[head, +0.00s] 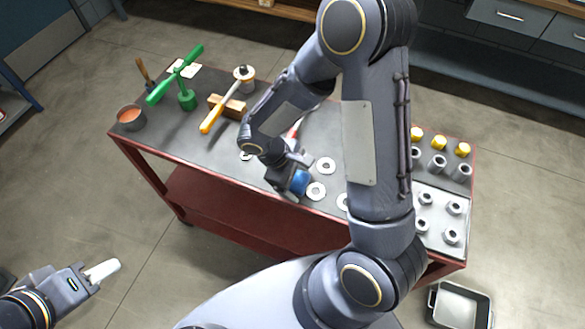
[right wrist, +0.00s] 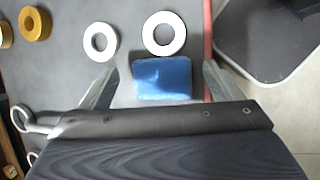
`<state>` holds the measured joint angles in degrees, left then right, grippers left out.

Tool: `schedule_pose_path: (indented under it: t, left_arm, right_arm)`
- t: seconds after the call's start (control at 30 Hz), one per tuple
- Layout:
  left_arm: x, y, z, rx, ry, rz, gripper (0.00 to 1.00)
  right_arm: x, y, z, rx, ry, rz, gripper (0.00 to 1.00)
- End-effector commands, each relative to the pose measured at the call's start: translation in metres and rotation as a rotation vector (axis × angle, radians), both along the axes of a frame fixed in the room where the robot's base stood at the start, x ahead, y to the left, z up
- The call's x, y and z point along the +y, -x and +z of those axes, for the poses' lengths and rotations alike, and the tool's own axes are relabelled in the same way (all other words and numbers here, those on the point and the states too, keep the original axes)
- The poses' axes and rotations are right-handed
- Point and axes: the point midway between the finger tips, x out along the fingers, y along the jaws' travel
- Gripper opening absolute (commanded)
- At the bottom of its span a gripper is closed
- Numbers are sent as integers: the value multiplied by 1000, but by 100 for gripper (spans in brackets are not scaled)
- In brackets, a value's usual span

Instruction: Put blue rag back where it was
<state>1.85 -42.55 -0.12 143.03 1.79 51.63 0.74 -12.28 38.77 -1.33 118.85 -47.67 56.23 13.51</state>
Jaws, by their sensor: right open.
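The blue rag (head: 300,181) lies on the grey cart top close to its front edge. In the right wrist view the rag (right wrist: 163,78) is a small blue block-like bundle. My right gripper (head: 294,184) is over it, with the jaws open; in the right wrist view its fingers (right wrist: 160,85) stand on either side of the rag, with gaps showing. Whether the rag touches the cart under the gripper is clear only in part. My left gripper (head: 103,270) is off the cart at the lower left, its pale fingertips close together over the floor.
White washers (head: 316,191) lie next to the rag. A green tool on a stand (head: 187,97), an orange-handled hammer (head: 213,112) on a wooden block, and a dark pot (head: 131,117) stand left. Metal nuts and yellow pieces (head: 438,142) stand right. A tray (head: 460,305) is on the floor.

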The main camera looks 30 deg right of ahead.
Motion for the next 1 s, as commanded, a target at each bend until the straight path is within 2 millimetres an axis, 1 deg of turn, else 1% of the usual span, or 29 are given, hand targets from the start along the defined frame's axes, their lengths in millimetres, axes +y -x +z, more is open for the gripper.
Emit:
schedule_pose_path:
  t: [0.03, 0.1, 0.17, 0.4, 0.5, 0.6, 0.7, 0.77, 0.87, 0.97, 1.0]
  left_arm:
    - [0, 0, 8, 0, 0, 0, 36]
    - [0, 0, 14, -1, 0, 0, 36]
    - [0, 0, 8, -1, 0, 0, 36]
    - [0, 0, 3, 0, 0, 0, 36]
    - [0, 0, 2, 0, 0, 0, 36]
    - [0, 0, 1, 0, 0, 0, 36]
    - [0, 0, 1, 0, 0, 0, 36]
    - [0, 0, 0, 0, 0, 0, 36]
    - [0, 0, 1, 0, 0, 0, 36]
    - [0, 0, 1, 0, 0, 0, 36]
    - [0, 0, 1, 0, 0, 0, 36]
  right_arm:
    - [0, 0, 8, 0, 0, 0, 86]
    - [1, -1, 15, -2, -1, 1, 86]
    - [7, -4, 22, -7, -1, 2, 86]
    - [28, -14, 72, -7, -2, 2, 86]
    - [36, -17, 90, -6, -2, 0, 86]
    - [41, -20, 103, -4, -2, 1, 86]
    - [44, -21, 112, -2, -1, 1, 86]
    - [45, -21, 116, -5, -5, -5, 86]
    - [38, -14, 126, -23, -45, -45, 86]
    - [25, 3, 142, -72, -139, -137, 86]
    - [19, 12, 149, -101, -190, -186, 86]
